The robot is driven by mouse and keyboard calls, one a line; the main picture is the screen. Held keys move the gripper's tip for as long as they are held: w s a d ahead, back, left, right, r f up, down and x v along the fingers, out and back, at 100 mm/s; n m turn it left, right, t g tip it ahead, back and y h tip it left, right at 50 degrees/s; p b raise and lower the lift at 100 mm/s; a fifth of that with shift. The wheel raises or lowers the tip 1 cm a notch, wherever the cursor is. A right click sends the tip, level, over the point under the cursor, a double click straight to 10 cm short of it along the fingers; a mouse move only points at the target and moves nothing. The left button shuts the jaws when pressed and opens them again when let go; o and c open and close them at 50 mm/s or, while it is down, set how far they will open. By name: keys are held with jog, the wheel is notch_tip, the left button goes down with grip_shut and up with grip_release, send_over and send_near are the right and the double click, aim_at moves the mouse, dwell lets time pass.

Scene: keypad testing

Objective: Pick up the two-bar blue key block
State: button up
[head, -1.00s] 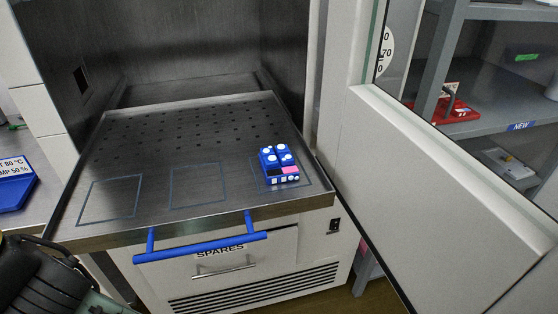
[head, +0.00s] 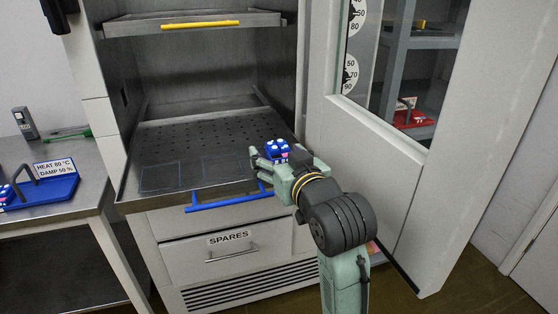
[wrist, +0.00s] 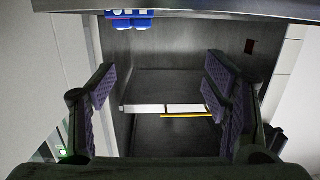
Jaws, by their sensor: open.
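A blue key block (head: 277,149) with white round buttons sits at the right of the perforated metal pull-out tray (head: 200,182). It also shows at the top left of the wrist view (wrist: 128,20), partly cut off by the tray edge. I cannot make out any bars on it. My gripper (head: 283,163) is at the tray's front right, in front of the block and partly hiding it. In the wrist view my gripper (wrist: 160,82) has its fingers wide apart with nothing between them. The block lies outside the finger gap there.
A blue handle (head: 228,202) runs along the tray front, above the SPARES drawer (head: 225,250). An upper shelf with a yellow handle (head: 195,25) hangs above. The open door (head: 370,170) stands close on the right. A blue tray (head: 50,189) with another blue block (head: 6,195) is at left.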

aim_at(280, 148)
jog(key=shift+m+g+h, duration=0.3)
jog(key=shift+h, duration=0.3)
jog(key=w+f, duration=0.1)
jog(key=w, duration=0.2)
jog(key=w+d+f+p, duration=0.1)
jog(key=shift+w+d+f, duration=0.1)
jog(key=shift+w+f, duration=0.1)
jog(key=shift+f, duration=0.15)
jog(key=x, duration=0.1)
jog(key=p+x, duration=0.1)
jog(key=x, duration=0.2)
jog(key=shift+w+d+r+p, duration=0.1)
jog(key=shift+w+d+p, duration=0.2)
jog(key=shift+p, duration=0.1)
jog(key=shift+w+a, duration=0.15)
jog(key=shift+w, duration=0.25)
jog(key=c, duration=1.2)
jog(key=shift+c, duration=0.5)
